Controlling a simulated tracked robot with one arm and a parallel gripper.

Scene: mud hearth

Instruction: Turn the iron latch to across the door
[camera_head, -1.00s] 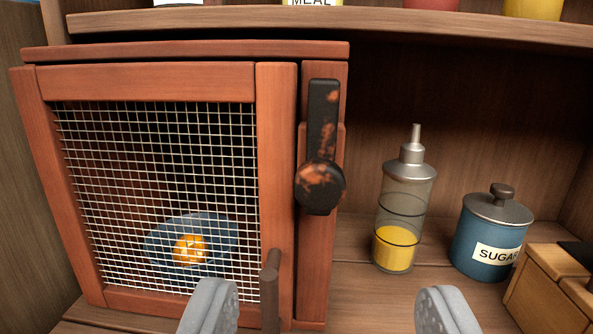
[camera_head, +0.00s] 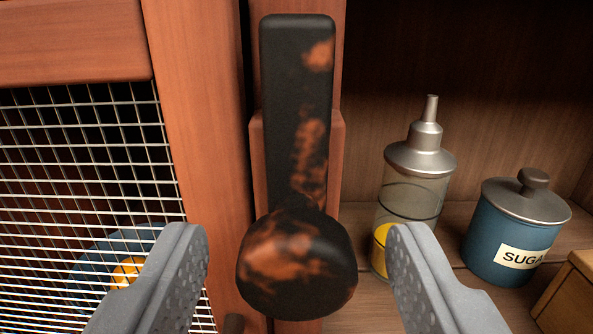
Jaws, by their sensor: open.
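The iron latch (camera_head: 297,130) is black with rusty orange patches. Its bar stands upright, along the cabinet's right post, with a round knob-like end (camera_head: 296,264) at the bottom. The mesh door (camera_head: 190,130) is to its left, with a reddish wooden frame; the latch does not lie across it. My gripper (camera_head: 298,250) is open, with one grey finger on each side of the latch's round end. The fingers appear nearer the camera than the latch, with visible gaps on both sides.
Right of the latch stand a glass dispenser (camera_head: 408,205) with yellow contents and a blue sugar canister (camera_head: 514,235). The right finger overlaps the dispenser in view. A wooden box (camera_head: 572,300) is at the lower right. Behind the mesh is a blue dish with something orange.

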